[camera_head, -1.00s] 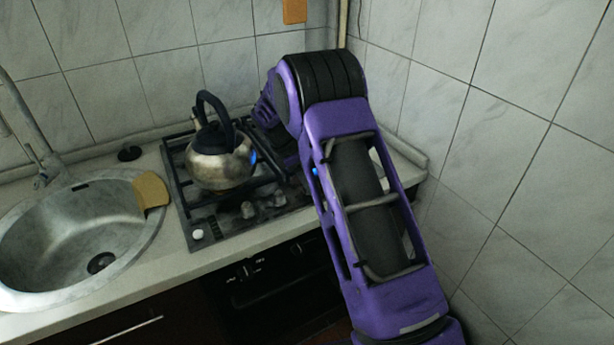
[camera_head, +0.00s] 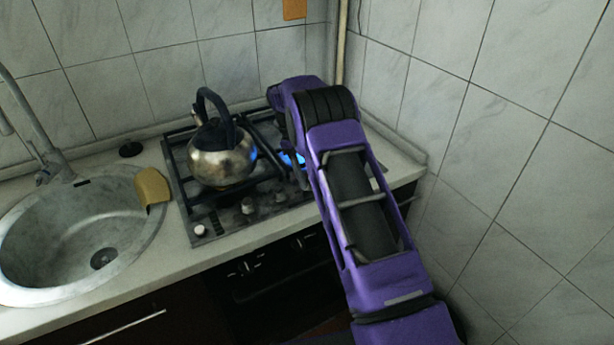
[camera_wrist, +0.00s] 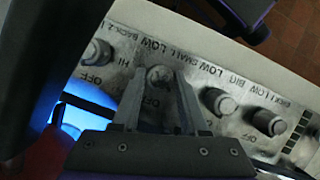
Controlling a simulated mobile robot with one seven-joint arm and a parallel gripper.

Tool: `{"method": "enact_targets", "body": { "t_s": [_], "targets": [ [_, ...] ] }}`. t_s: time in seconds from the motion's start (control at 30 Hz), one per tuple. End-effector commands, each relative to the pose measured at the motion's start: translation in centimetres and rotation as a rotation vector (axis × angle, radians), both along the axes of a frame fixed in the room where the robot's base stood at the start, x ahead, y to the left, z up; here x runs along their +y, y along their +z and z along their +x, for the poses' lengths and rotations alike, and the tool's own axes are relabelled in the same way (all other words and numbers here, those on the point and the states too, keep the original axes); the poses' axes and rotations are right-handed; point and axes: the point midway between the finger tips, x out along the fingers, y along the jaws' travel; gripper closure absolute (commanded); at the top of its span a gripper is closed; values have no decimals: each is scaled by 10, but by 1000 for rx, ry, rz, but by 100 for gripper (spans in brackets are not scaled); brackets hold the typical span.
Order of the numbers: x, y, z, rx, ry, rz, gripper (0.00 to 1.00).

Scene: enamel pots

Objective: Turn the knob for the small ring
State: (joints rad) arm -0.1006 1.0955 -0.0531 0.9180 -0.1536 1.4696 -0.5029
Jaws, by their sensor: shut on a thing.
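In the wrist view, my gripper (camera_wrist: 160,98) is shut on a round metal knob (camera_wrist: 158,75), one finger on each side. The printed words "SMALL" and "LOW" stand beside this knob, upside down in this view. A blue flame (camera_wrist: 72,118) glows at the left of the wrist view. In the head view, a blue flame (camera_head: 291,159) burns on the right side of the hob, beside my arm. My arm hides the gripper and the gripped knob there.
Other knobs flank it: one left (camera_wrist: 98,52), two right (camera_wrist: 218,101) (camera_wrist: 270,122). A steel kettle (camera_head: 222,160) stands on the hob (camera_head: 212,215). A sink (camera_head: 60,240) with a sponge (camera_head: 152,186) is to the left. Tiled walls close the corner at right.

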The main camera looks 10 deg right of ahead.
Motion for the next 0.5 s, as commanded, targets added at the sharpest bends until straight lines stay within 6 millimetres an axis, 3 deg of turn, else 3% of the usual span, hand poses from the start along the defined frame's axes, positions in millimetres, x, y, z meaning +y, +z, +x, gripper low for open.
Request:
{"method": "enact_targets", "body": {
  "t_s": [0.5],
  "targets": [
    [-2,0,1,-1,-348,2,100]
  ]
}}
